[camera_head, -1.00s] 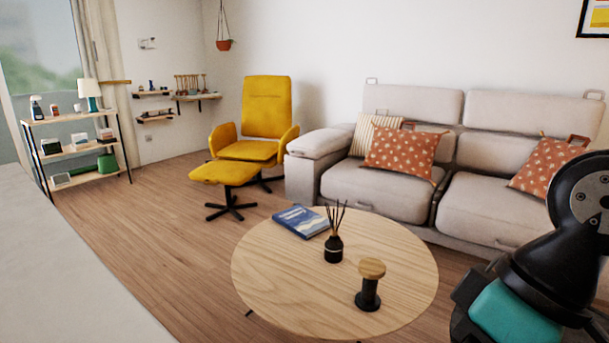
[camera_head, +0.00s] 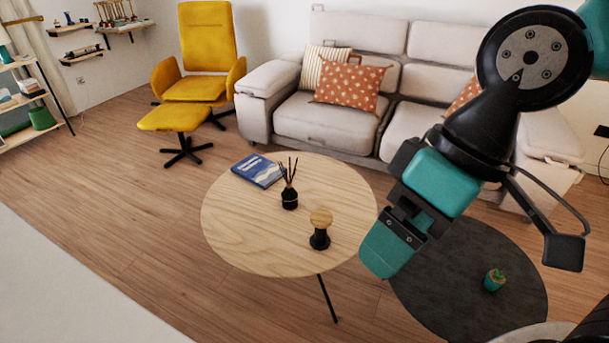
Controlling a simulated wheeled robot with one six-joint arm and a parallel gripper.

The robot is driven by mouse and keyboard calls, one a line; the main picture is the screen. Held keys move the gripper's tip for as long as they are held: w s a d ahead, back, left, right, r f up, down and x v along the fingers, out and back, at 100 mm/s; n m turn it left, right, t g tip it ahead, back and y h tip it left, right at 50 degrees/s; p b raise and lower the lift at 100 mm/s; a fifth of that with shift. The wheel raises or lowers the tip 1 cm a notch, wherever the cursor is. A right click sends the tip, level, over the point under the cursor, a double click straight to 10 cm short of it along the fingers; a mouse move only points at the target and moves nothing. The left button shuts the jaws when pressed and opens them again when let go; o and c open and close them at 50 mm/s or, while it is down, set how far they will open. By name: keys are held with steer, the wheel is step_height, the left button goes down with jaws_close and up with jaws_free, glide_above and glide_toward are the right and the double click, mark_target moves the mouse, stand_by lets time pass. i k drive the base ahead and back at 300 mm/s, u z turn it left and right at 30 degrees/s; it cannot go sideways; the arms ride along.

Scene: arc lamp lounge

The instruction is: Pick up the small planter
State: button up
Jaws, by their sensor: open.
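My gripper (camera_head: 386,250) has teal and black parts and hangs at the right edge of the coffee table in the picture. It is left of the planter and higher in the picture, well apart from it. The jaws are open, and I see nothing held between them. One finger shows clearly; the other is largely hidden by it.
The round wooden coffee table (camera_head: 245,225) holds a blue book (camera_head: 258,170), a black reed diffuser (camera_head: 289,198) and a black stand with a wooden top (camera_head: 320,230). A beige sofa (camera_head: 330,120) stands behind.

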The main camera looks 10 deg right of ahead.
mark_target(494, 279)
steer(key=z, duration=1.15)
steer(key=i, duration=0.85)
steer(key=z, duration=0.4)
